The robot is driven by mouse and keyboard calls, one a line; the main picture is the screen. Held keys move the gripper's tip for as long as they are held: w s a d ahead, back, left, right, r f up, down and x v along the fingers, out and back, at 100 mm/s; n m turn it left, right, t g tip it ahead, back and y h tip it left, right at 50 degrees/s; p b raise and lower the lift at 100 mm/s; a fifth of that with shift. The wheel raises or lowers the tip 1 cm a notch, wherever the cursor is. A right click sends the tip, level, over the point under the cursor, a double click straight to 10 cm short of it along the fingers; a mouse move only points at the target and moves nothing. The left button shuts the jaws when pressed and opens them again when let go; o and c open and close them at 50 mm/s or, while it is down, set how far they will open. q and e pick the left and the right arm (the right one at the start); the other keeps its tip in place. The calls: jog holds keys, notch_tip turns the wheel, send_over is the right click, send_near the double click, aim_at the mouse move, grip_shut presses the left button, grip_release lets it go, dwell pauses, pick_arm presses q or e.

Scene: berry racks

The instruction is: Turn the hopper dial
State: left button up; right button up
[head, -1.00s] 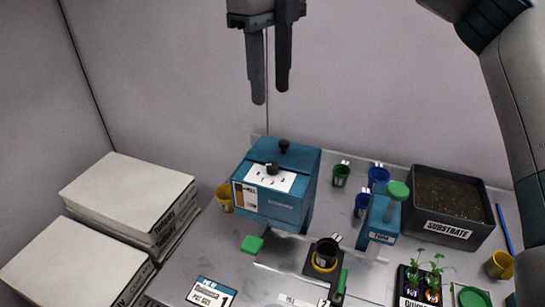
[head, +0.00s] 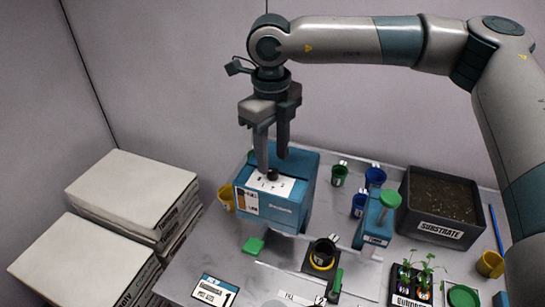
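The blue hopper (head: 278,213) stands on the table left of centre. Its top has a white label (head: 284,188) with numbers and a small black dial knob (head: 272,175). My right gripper (head: 272,162) points down over the hopper top. Its two fingers are apart with a gap between them, and nothing shows in the gap. The fingertips appear just above and behind the dial in the picture; I cannot tell the exact height. The second black knob at the back of the hopper is hidden by the gripper. My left gripper is not in view.
A black cup with a yellow ring (head: 323,254) stands in front of the hopper. A green pad (head: 253,246) lies nearby. A blue device with a green knob (head: 374,222), small cups and a substrate box (head: 405,205) stand right. Stacked white bags (head: 135,193) are at left.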

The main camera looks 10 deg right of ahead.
aim_at(273, 170)
jog(key=shift+f+p, duration=0.5)
jog(key=shift+f, duration=1.2)
grip_shut()
